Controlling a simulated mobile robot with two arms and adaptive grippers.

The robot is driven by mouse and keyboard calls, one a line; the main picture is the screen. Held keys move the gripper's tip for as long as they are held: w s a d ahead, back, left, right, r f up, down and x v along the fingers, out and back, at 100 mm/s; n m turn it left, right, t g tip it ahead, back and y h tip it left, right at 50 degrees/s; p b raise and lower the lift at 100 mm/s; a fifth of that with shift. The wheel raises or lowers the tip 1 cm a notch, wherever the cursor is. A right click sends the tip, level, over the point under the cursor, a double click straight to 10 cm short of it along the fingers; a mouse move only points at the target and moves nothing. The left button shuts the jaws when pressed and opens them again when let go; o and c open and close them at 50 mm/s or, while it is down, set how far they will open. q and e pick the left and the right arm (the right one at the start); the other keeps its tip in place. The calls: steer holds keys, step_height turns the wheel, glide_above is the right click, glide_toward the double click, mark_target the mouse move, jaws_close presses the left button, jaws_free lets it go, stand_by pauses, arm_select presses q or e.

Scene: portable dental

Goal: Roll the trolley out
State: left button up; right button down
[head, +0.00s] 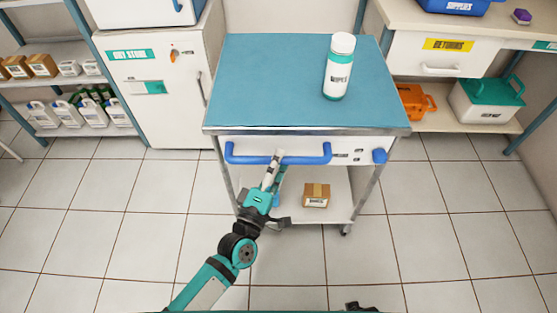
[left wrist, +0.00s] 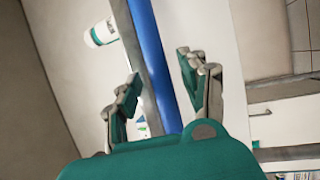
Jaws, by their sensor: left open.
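The trolley (head: 290,85) has a blue top, a white drawer front, a lower shelf and metal legs on castors. A blue push handle (head: 245,157) runs along its near side. A white bottle labelled wipes (head: 338,75) stands upright on top. My left gripper (head: 276,160) is at the middle of the handle. In the left wrist view, the handle (left wrist: 155,60) passes between the open fingers (left wrist: 160,85), with gaps on both sides. A small dark part at the bottom edge of the head view may be my right gripper (head: 358,307); its fingers cannot be made out.
A small cardboard box (head: 316,195) sits on the trolley's lower shelf. A white cabinet (head: 155,85) stands at left, beside shelves of bottles and boxes. A counter (head: 405,15) with a returns drawer stands at right. The tiled floor (head: 420,240) in front is clear.

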arm_select(q)
steer(key=v, duration=1.1)
arm_select(e)
steer(key=shift+s, duration=0.1)
arm_select(q)
steer(key=shift+s+f, duration=0.1)
steer(key=shift+f, duration=0.05)
